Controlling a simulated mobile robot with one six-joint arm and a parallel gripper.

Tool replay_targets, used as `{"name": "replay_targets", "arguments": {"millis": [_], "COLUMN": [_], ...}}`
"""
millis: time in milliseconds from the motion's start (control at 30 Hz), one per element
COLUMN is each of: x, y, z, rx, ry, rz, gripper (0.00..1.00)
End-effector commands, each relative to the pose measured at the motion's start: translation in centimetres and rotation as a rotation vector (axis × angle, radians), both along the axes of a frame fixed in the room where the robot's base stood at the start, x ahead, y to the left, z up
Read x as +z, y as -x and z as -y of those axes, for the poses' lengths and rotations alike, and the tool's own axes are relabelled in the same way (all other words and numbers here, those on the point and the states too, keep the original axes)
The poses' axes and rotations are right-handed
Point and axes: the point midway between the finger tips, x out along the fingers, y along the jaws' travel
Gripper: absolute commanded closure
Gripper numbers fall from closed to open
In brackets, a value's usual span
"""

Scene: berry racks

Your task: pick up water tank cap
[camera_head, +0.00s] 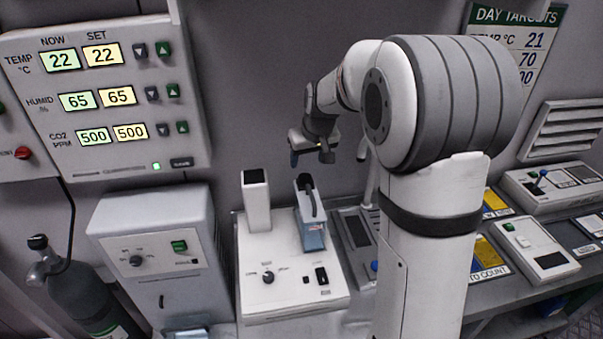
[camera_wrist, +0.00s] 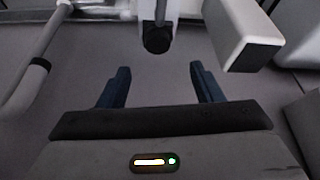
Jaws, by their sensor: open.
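The water tank (camera_head: 312,232) is a clear bluish container on the white machine's top. A black cap (camera_head: 305,183) with a dark strap or handle sits at its upper end. My gripper (camera_head: 311,160) is in the air just above the cap, apart from it. In the wrist view my gripper (camera_wrist: 160,78) shows two blue fingers spread wide with nothing between them. A round black piece, which looks like the cap (camera_wrist: 158,40), lies beyond the fingertips, roughly centred between them.
The white machine (camera_head: 290,290) carries a tall white chimney (camera_head: 257,203) left of the tank; it also shows in the wrist view (camera_wrist: 245,35). A grey cabinet (camera_head: 150,240) and a gas cylinder (camera_head: 90,300) stand left. A control panel (camera_head: 110,100) hangs on the wall.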

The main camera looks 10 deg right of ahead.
Motion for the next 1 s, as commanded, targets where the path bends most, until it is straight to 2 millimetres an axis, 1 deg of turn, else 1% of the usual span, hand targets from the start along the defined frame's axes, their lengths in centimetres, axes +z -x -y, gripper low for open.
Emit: {"name": "replay_targets", "arguments": {"millis": [100, 367, 533, 633, 767, 967, 1000], "x": [-0.7, -3.3, -5.9, -7.0, -7.7, -7.7, -7.7], "y": [-0.8, -1.6, -2.0, -2.5, -2.8, -2.8, -2.8], "z": [0.0, -0.1, 0.0, -0.1, -0.1, -0.1, -0.1], "rx": [0.003, 0.003, 0.002, 0.003, 0.003, 0.003, 0.003], "ry": [0.000, 0.000, 0.000, 0.000, 0.001, 0.001, 0.001], "rz": [0.001, 0.000, -0.003, -0.001, 0.002, 0.003, 0.003], "gripper": [0.40, 0.40, 0.40, 0.40, 0.40, 0.40, 0.44]}}
